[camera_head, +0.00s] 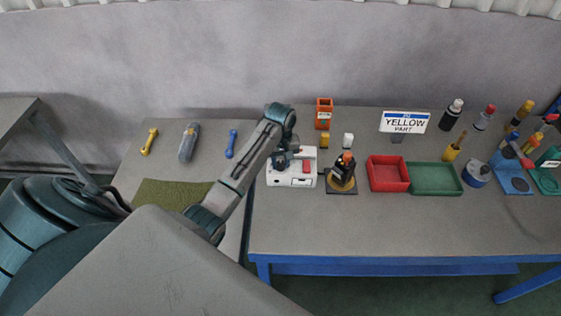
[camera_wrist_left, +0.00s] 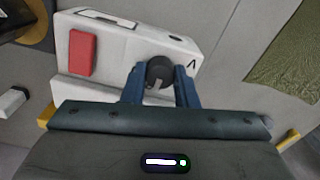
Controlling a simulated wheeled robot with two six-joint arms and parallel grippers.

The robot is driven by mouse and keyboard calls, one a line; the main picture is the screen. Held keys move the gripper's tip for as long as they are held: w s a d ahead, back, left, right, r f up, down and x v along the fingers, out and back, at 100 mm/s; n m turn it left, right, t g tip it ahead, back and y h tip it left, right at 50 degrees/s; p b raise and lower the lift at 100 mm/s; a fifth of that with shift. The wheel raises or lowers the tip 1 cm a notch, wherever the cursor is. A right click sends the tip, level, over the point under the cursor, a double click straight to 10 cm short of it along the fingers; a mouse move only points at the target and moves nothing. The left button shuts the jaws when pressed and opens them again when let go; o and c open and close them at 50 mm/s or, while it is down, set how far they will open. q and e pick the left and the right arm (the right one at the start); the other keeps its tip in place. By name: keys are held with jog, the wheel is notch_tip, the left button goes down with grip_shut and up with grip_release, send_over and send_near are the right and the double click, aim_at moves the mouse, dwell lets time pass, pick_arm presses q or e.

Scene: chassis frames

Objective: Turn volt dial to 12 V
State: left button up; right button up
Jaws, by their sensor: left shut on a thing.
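A white device box (camera_head: 291,181) with a red switch (camera_head: 307,166) stands on the blue-edged table. In the left wrist view the box (camera_wrist_left: 190,52) shows its red switch (camera_wrist_left: 83,53), a small dark mark and the dark round volt dial (camera_wrist_left: 160,72) with a pale pointer line. My left gripper (camera_wrist_left: 161,88) is shut on the dial, one blue finger on each side of it. In the head view the left gripper (camera_head: 285,158) is over the left part of the box and hides the dial. The dial's markings are too small to read. The right gripper is not in view.
A dark bottle on a round stand (camera_head: 342,178) stands close right of the box. Red (camera_head: 388,186) and green (camera_head: 434,191) trays lie further right. An orange holder (camera_head: 324,112) and a "YELLOW PART" sign (camera_head: 405,121) stand behind. The table's front is clear.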

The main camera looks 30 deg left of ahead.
pick_arm(q)
jog(key=shift+n, duration=0.3)
jog(key=o, duration=1)
